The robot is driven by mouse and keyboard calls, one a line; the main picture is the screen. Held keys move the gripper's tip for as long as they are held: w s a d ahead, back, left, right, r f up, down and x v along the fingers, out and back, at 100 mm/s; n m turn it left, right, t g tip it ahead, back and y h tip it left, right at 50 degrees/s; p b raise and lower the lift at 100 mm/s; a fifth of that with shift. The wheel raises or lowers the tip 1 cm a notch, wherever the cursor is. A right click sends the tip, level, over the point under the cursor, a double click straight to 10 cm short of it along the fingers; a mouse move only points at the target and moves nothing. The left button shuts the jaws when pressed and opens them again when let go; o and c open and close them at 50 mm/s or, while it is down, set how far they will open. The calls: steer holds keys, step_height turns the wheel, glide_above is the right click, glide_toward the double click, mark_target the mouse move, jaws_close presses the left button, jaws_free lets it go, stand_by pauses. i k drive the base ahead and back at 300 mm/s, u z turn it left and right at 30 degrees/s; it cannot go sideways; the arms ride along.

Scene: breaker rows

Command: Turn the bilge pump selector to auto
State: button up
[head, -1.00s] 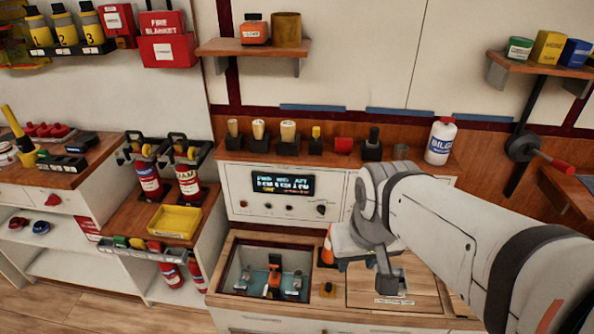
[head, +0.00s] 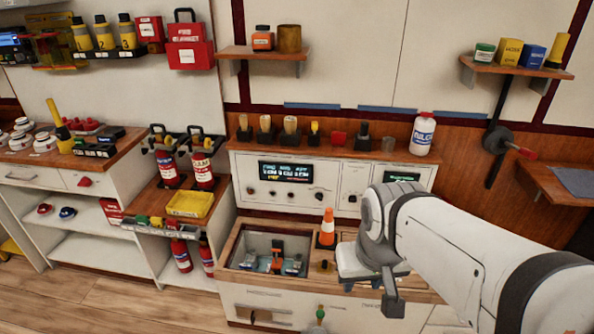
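A white control panel (head: 262,193) with a lit display (head: 286,172) stands at the back of the bench. Several small dark knobs sit under the display, and a larger black knob (head: 319,197) is at their right. A second panel to the right has a small knob (head: 352,198) and a small green-lit screen (head: 402,177). I cannot read which control is the bilge pump selector, and my arm covers part of this panel. My gripper (head: 393,304) is in front of and below the panels, apart from them. Its fingers are too unclear to tell open from shut.
An orange cone (head: 327,228) stands on the counter left of my arm. An open well (head: 266,252) with pump fittings is further left. A white bilge bottle (head: 423,134) and several handled tools line the ledge above the panels. A yellow tray (head: 188,204) lies at left.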

mark_target(318, 196)
steer(key=z, duration=0.15)
steer(key=i, duration=0.9)
steer(key=u, duration=0.05)
